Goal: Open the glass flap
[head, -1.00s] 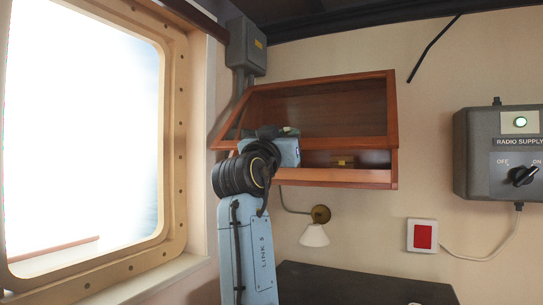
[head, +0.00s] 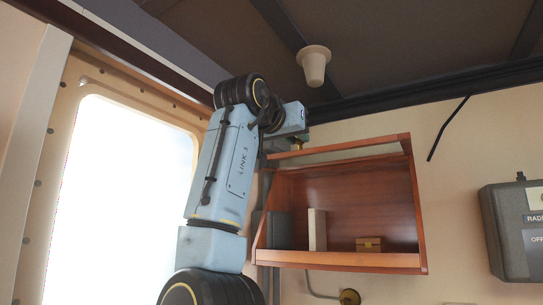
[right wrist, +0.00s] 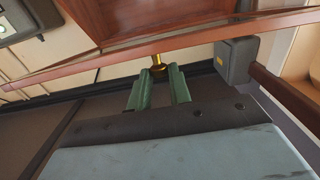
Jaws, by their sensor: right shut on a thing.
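The wooden wall cabinet (head: 343,262) hangs right of the window. Its glass flap (head: 355,147), a wooden frame with a pane, is swung up, its front bar near the cabinet's top and the cabinet front open below it. My right gripper (head: 299,144) is at the left part of that bar, partly hidden behind my wrist. In the right wrist view, the green fingers of the gripper (right wrist: 158,75) are closed about the small brass knob (right wrist: 158,66) on the flap's wooden bar (right wrist: 205,42). My left gripper is not in view.
Inside the cabinet stand an upright pale block (head: 317,229) and a small brass-coloured box (head: 369,244). A pale ceiling lamp (head: 314,66) hangs above. The window (head: 115,200) is at the left, the grey radio supply box (head: 510,235) at the right.

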